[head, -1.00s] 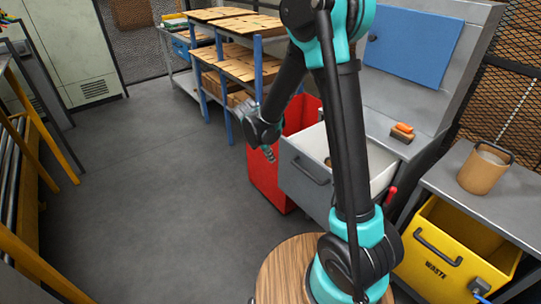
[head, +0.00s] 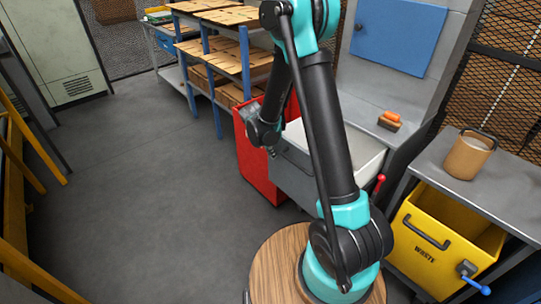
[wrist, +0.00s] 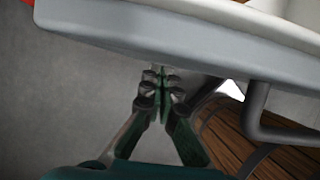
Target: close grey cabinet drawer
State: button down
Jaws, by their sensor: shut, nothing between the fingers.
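The grey cabinet drawer (head: 292,182) stands pulled out, its white inside partly visible behind my arm. In the wrist view, its grey front (wrist: 190,36) crosses the top of the picture, with the bar handle (wrist: 262,122) to the right. My gripper (head: 271,150) is at the left end of the drawer front in the head view. In the wrist view my gripper (wrist: 163,76) is shut and empty, its tips close under the front's edge. I cannot tell whether they touch it. My arm hides much of the drawer in the head view.
A red bin (head: 252,165) stands just left of the drawer. A brush with an orange handle (head: 389,121) lies on the grey worktop. Shelves (head: 245,70) stand behind. The floor at left is clear.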

jog(key=w+d, duration=0.8)
jog(key=d, duration=0.3)
jog(key=w+d, duration=0.8)
jog(key=d, duration=0.2)
jog(key=shift+d, duration=0.4)
jog(key=shift+r, duration=0.1)
